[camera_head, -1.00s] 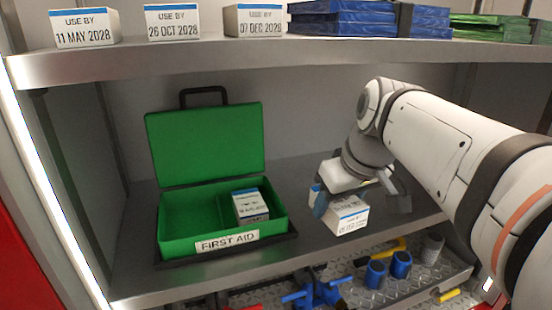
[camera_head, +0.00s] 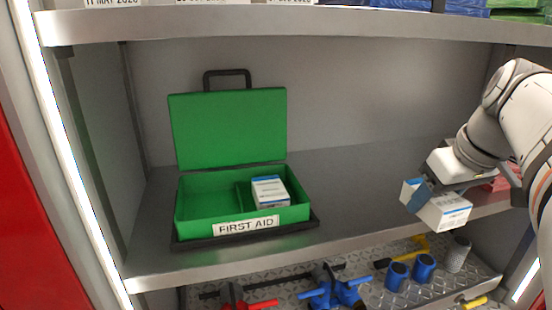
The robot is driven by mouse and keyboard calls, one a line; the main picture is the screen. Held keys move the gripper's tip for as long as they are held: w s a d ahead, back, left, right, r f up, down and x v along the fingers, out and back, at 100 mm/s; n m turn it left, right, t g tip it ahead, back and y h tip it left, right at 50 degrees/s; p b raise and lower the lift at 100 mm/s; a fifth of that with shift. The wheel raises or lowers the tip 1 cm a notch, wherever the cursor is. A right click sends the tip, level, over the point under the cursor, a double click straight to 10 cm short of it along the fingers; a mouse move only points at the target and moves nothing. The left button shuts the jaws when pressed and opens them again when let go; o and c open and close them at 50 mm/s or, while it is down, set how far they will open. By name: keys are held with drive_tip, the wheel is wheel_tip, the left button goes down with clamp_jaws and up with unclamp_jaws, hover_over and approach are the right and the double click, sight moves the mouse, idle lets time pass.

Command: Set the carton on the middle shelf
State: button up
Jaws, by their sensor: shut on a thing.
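My gripper (camera_head: 436,187) is at the right of the head view, shut on a white carton with blue edges (camera_head: 445,211). The carton is tilted and held near the front edge of the middle shelf (camera_head: 345,205), at its right part. The gripper and arm hide some of the carton. I cannot tell whether the carton touches the shelf. A similar carton (camera_head: 270,191) lies in the right compartment of the open green first aid box (camera_head: 202,207) on this shelf, at the left.
Between the first aid box and my gripper the shelf is bare. The upper shelf (camera_head: 300,22) runs above. Below is a tread-plate surface with blue cylinders (camera_head: 397,275) and blue, red and yellow fittings. A red item (camera_head: 496,184) shows behind my arm.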

drive_tip(key=p, duration=0.3)
hover_over(368, 192)
drive_tip(key=s, duration=0.1)
drive_tip(key=shift+s+d+f, duration=0.1)
drive_tip(key=shift+s+f, duration=0.1)
drive_tip(key=shift+f, duration=0.25)
drive_tip(key=shift+s+d+f, duration=0.1)
drive_tip(key=shift+s+f, duration=0.05)
drive_tip(key=shift+f, duration=0.25)
drive_tip(key=shift+s+f, duration=0.15)
drive_tip(key=shift+f, duration=0.45)
wheel_tip(368, 192, down, 3)
drive_tip(key=shift+f, duration=0.15)
drive_tip(key=shift+w+f+p, duration=0.25)
drive_tip(key=shift+f+p, duration=0.15)
drive_tip(key=shift+f, duration=0.1)
drive_tip(key=o, duration=1)
